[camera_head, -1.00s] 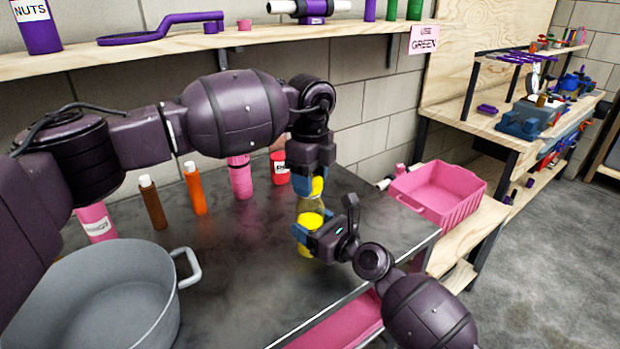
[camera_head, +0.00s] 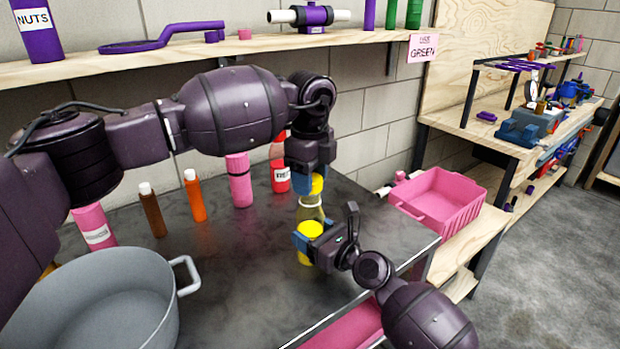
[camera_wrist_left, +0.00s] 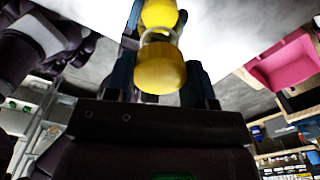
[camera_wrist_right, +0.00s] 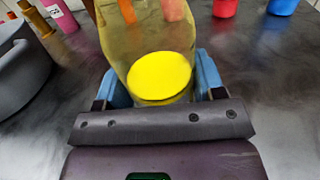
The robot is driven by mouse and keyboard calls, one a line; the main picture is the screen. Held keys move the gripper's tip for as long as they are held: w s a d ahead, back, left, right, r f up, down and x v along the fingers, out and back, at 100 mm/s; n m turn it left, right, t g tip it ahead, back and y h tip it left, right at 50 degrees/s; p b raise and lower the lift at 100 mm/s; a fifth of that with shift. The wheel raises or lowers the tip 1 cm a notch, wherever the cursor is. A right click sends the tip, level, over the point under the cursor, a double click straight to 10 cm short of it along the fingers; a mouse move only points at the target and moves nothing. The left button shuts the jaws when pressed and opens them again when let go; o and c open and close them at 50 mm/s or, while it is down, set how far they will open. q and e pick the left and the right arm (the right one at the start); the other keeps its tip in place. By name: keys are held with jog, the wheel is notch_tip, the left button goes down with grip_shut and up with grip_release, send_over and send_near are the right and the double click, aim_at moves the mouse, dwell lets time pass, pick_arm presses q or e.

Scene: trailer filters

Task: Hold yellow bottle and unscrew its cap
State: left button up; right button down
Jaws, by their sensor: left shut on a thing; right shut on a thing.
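The yellow bottle (camera_head: 311,212) stands upright between my two grippers, its body see-through and its lower part solid yellow. My right gripper (camera_head: 308,242) is shut on the lower part; the right wrist view shows the bottle (camera_wrist_right: 160,75) between its blue fingers. The yellow cap (camera_head: 316,185) is at the top. My left gripper (camera_head: 308,182) comes from above and is shut on the cap; the left wrist view shows the cap (camera_wrist_left: 160,70) between the fingers, with a clear neck beyond it. I cannot tell whether cap and neck still touch.
A grey pot (camera_head: 100,300) stands at the front left. Brown (camera_head: 152,212), orange (camera_head: 195,198) and pink (camera_head: 239,182) bottles and a red container (camera_head: 280,176) stand behind. A pink bin (camera_head: 445,200) is beyond the table's right edge. A wooden shelf (camera_head: 130,70) runs above.

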pick_arm(q)
jog(key=shift+r, duration=0.1)
jog(key=shift+r, duration=1.9)
pick_arm(e)
jog(key=shift+c, duration=0.8)
grip_release()
jog(key=shift+d, duration=0.1)
pick_arm(q)
jog(key=shift+r, duration=0.25)
pick_arm(e)
jog(key=shift+s+d, duration=0.25)
pick_arm(q)
jog(key=r, duration=0.1)
jog(key=r+p, duration=0.1)
jog(key=r, duration=0.1)
jog(key=shift+s+r, duration=0.2)
jog(key=shift+s, duration=0.15)
pick_arm(e)
jog(key=v, duration=0.9)
jog(key=shift+s+d, duration=0.2)
jog(key=shift+v, duration=0.8)
